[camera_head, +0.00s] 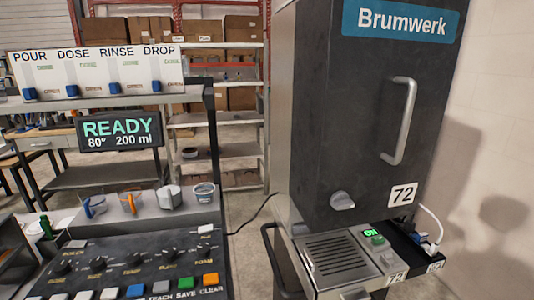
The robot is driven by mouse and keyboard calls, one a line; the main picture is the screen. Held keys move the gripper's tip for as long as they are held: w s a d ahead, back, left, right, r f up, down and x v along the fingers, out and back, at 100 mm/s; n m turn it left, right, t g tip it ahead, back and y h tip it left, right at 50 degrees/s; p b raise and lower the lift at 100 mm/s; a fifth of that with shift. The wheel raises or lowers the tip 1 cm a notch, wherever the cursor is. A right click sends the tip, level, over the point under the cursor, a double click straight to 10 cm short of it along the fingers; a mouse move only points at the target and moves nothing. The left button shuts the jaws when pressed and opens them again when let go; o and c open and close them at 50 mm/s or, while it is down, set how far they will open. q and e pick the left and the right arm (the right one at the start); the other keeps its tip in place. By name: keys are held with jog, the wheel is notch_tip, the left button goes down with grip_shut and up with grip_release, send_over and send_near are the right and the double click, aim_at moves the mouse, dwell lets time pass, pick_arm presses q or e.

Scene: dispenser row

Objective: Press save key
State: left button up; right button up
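The save key (184,282) is a green key in the row at the front of the dark control panel (130,262), at the lower left. The label SAVE is printed just below it. A grey-blue key (160,286) labelled TEACH is to its left, and an orange key (210,279) labelled CLEAR is to its right. Nothing covers the green key. Neither of my grippers is in view.
Several dark knobs (97,264) stand behind the keys. Cups (204,192) stand on a shelf above, under a READY display (119,130). A tall dark Brumwerk machine (365,120) stands at the right, with a lit ON button (375,237). A floor gap separates them.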

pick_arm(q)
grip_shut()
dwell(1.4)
